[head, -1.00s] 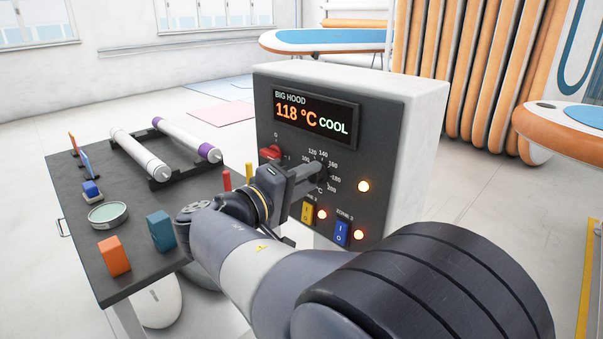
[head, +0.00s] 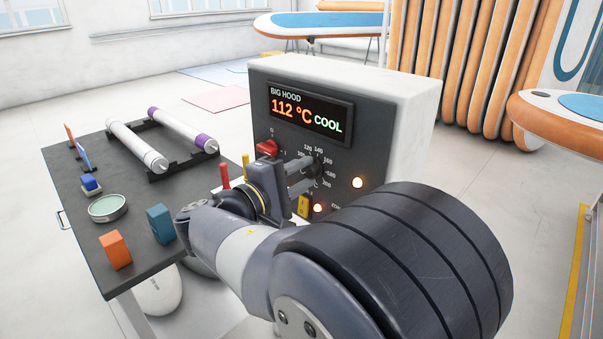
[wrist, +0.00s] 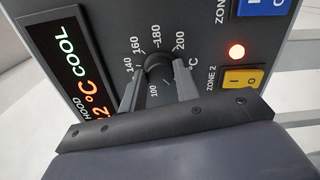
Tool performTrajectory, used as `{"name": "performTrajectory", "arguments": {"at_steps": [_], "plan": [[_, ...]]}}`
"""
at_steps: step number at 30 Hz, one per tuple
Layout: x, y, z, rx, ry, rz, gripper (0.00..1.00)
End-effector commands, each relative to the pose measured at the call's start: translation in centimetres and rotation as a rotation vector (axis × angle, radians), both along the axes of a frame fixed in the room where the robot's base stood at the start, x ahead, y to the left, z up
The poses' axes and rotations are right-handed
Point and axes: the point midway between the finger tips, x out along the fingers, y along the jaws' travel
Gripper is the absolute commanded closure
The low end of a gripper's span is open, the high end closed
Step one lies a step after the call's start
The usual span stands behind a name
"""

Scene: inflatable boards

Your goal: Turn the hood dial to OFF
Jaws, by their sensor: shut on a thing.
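The hood control box (head: 405,125) stands at centre, and its display (head: 306,113) reads "BIG HOOD 112 °C COOL". The dark round dial (wrist: 158,64) sits inside a scale from 100 to 200. My gripper (head: 314,168) reaches the panel from the left and is shut on the dial. In the wrist view the two grey fingers (wrist: 158,82) lie on either side of the dial. The dial's pointer is hidden or too small to read, and I see no OFF mark.
A red switch (head: 267,147) is just left of my gripper. A yellow zone switch (head: 303,207) and lit lamps (head: 358,183) are close by. A dark table (head: 130,205) with rollers and small blocks stands at left. Inflatable boards (head: 480,75) stand behind.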

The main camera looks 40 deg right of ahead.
Motion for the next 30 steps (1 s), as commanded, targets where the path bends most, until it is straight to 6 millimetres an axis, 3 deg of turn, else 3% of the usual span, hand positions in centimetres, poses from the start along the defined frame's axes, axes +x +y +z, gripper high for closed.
{"name": "performTrajectory", "arguments": {"at_steps": [6, 7, 15, 24, 30], "plan": [[0.0, 0.0, -0.1, 0.001, 0.003, 0.001, 0.93], [0.0, 0.0, -0.1, 0.001, 0.003, 0.001, 0.70], [0.0, 0.0, -0.1, 0.001, 0.001, 0.000, 0.49], [0.0, 0.3, 0.0, 0.000, 0.000, 0.001, 0.49], [0.0, 2.2, 0.0, 0.000, -0.001, 0.006, 0.49]]}}
